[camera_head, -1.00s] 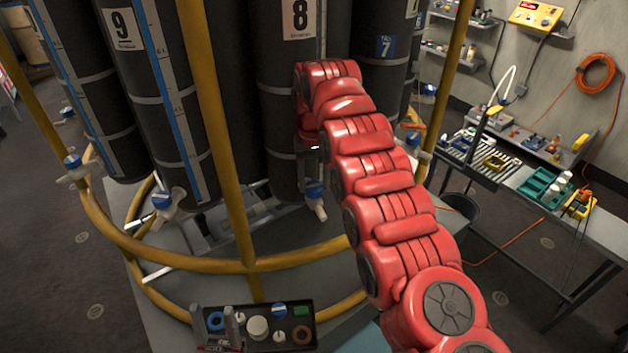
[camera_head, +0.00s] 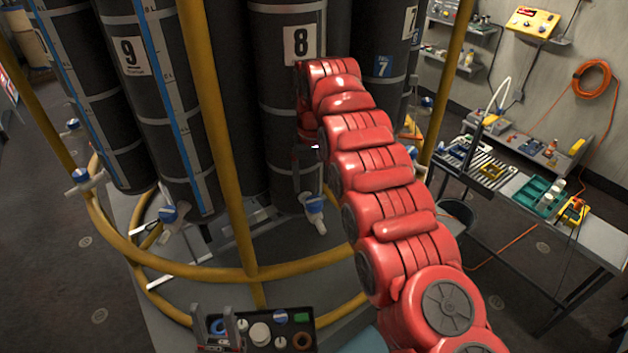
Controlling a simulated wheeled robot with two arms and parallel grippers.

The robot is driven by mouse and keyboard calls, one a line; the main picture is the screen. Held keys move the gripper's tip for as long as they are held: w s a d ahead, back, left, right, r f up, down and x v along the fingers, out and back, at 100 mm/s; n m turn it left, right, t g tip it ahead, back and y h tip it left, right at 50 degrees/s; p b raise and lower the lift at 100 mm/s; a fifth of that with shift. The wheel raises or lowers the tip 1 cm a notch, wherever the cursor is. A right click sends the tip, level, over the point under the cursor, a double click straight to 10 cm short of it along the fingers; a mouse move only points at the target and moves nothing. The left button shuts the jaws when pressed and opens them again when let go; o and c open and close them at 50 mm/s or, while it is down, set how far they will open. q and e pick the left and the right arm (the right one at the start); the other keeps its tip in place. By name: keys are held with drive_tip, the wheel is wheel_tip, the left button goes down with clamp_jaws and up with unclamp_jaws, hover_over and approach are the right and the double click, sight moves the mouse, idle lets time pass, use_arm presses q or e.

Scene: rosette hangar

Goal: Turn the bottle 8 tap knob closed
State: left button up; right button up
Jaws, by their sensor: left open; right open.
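Bottle 8 (camera_head: 284,100) is a tall black cylinder with a white number label, at the upper middle. Its tap (camera_head: 317,214) sticks out low on it, white with a blue knob (camera_head: 313,198). My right gripper (camera_head: 309,182), at the end of the red arm, points down just above this knob. Its dark fingers look apart, and I cannot tell whether they touch the knob. The red arm covers part of bottle 8's right side.
Yellow rails (camera_head: 225,150) ring the bottles. Bottle 9 (camera_head: 165,110) with its blue-knobbed tap (camera_head: 170,213) stands left, bottle 7 (camera_head: 378,85) right. A black tray (camera_head: 312,322) of small parts is at the bottom. A workbench (camera_head: 600,230) stands right.

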sight(314, 200)
wheel_tip(314, 200, up, 12)
drive_tip(key=p, duration=1)
drive_tip(key=shift+p, duration=0.35)
